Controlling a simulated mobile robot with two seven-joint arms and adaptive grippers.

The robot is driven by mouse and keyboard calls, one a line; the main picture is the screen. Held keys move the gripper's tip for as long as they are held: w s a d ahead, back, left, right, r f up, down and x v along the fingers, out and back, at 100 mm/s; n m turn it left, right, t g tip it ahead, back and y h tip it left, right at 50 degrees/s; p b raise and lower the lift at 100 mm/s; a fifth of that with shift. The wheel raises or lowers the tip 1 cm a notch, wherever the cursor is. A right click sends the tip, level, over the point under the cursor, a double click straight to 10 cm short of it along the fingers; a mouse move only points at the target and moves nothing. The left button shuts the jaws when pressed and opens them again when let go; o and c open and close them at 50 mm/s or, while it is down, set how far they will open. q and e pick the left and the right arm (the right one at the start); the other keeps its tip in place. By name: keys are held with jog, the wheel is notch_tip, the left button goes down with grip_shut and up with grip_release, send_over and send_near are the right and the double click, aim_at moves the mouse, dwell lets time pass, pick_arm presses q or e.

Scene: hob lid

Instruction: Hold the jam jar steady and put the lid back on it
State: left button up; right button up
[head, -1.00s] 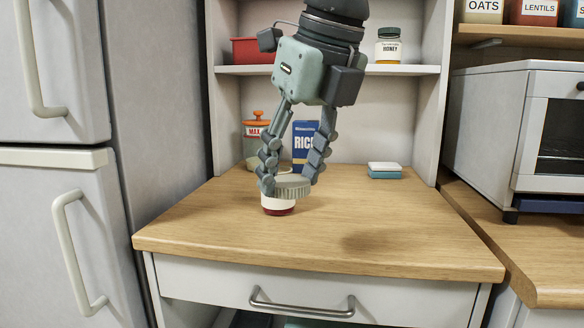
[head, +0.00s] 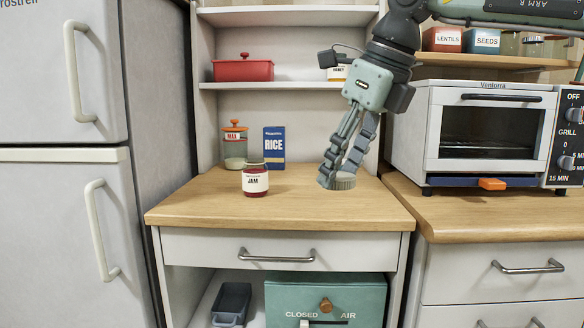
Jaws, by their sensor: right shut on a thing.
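The jam jar (head: 255,183) stands upright on the wooden counter, left of the middle, with dark red jam and a white label. Its top carries no lid and shows a narrow rim. My right gripper (head: 341,178) is right of the jar, pointing down and shut on the ridged grey lid (head: 345,183). The lid is clearly apart from the jar. I cannot tell whether it hangs just above the counter or touches it. My left gripper is not in view.
Behind the jar stand an orange-topped canister (head: 235,150) and a blue rice box (head: 274,148). A red pot (head: 243,69) sits on the shelf above. A toaster oven (head: 483,132) stands to the right. The front of the wooden counter (head: 270,214) is clear.

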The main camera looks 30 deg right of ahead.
jog(key=s+d+f+n+g+y, duration=0.1)
jog(key=s+d+f+n+y, duration=0.2)
jog(key=d+f, duration=0.75)
notch_tip(320, 180, down, 10)
jog(key=n+g, duration=0.2)
jog(key=n, duration=0.5)
jog(key=w+a+f+n+g+h, duration=0.2)
jog(key=a+f+n, duration=0.4)
jog(key=a+n, duration=0.5)
jog(key=w+a+f+n+g+h, duration=0.2)
jog(key=a+f+n+g, duration=0.2)
jog(key=a+n, duration=0.7)
notch_tip(320, 180, down, 2)
jog(key=shift+a+f, duration=0.1)
jog(key=shift+a, duration=0.9)
jog(key=shift+s, duration=0.1)
